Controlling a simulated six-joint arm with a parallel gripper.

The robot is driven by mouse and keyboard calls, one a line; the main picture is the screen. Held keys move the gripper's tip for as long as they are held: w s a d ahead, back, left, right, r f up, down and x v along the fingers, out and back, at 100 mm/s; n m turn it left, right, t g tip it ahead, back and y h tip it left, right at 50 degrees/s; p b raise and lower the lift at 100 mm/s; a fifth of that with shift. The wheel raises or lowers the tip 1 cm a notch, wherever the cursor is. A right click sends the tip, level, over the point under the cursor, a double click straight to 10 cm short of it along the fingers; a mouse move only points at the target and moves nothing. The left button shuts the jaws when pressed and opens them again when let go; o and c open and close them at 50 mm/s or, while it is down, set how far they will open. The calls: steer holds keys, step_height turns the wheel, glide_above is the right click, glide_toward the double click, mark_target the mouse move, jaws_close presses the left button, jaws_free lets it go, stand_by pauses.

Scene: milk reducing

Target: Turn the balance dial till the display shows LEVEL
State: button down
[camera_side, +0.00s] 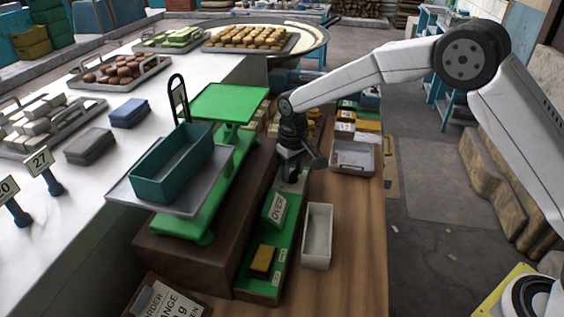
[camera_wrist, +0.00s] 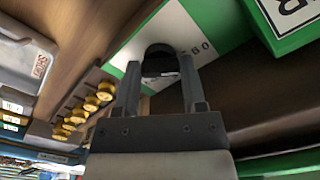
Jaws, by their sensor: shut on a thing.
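The balance dial (camera_wrist: 160,58) is a dark round knob on a green panel with small markings. My gripper (camera_wrist: 160,78) has one finger on each side of it and is shut on it. In the side view my gripper (camera_side: 291,178) points down at the far end of the green panel and hides the dial. The display (camera_side: 276,208) is a small green box with a white face that reads OVER. Part of its lettering shows at the top right of the wrist view (camera_wrist: 292,12). The green balance (camera_side: 231,103) stands to the left, with a teal bin (camera_side: 160,185) on its near pan.
A yellow block (camera_side: 262,259) sits on the near part of the green panel. A white open tray (camera_side: 318,237) stands right of it, and a grey tray (camera_side: 352,157) lies behind. An order sign (camera_side: 165,302) stands in front. The right side of the wooden bench is clear.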

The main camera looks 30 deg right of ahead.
mark_target(293, 173)
steer(key=m, duration=0.5)
steer(key=shift+r+m, duration=0.1)
steer(key=shift+m, duration=0.3)
steer(key=m, duration=0.4)
steer(key=shift+m, duration=0.4)
steer(key=shift+c, duration=0.8)
jaws_free()
steer(key=shift+r, duration=0.1)
steer(key=shift+r, duration=3.8)
steer(key=shift+s, duration=0.1)
